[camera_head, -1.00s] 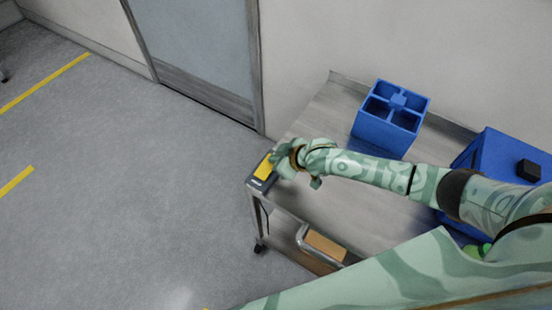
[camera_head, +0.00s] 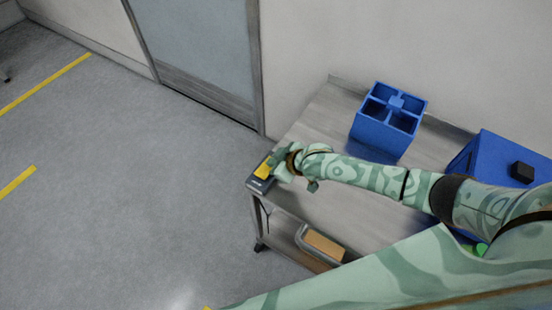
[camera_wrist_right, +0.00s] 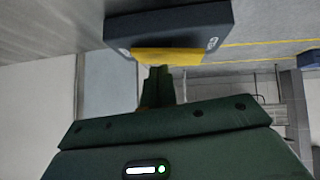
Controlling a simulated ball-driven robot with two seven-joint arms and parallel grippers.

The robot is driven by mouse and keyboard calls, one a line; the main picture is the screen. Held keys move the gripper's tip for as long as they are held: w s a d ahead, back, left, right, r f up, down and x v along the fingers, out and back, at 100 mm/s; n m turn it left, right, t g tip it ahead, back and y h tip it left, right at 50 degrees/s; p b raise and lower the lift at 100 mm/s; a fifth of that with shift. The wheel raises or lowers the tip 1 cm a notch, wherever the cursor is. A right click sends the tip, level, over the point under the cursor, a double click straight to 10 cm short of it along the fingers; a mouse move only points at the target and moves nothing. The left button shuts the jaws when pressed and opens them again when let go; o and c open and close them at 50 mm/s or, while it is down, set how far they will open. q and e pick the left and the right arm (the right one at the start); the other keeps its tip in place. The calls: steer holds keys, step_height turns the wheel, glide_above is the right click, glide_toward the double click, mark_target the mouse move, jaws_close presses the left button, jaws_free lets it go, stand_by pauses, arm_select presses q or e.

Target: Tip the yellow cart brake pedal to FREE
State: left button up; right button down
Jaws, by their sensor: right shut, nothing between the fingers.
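The yellow pedal (camera_head: 262,170) sits on a dark grey housing (camera_head: 257,186) at the left end of the metal cart (camera_head: 315,128). In the right wrist view the yellow pedal (camera_wrist_right: 168,56) shows as a flat plate against the dark housing (camera_wrist_right: 190,24). My right gripper (camera_head: 275,163) is at the pedal's edge; its fingers (camera_wrist_right: 158,72) are closed together with nothing between them. The fingertips look close to the pedal or touching it; I cannot tell which. The markings on the housing are too small to read. My left gripper is not in view.
A blue divided box (camera_head: 387,128) stands at the back of the cart top. A larger blue box (camera_head: 490,150) with a black block (camera_head: 525,172) is at the right. A lower shelf holds a brown-topped item (camera_head: 324,245). Floor to the left is clear.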

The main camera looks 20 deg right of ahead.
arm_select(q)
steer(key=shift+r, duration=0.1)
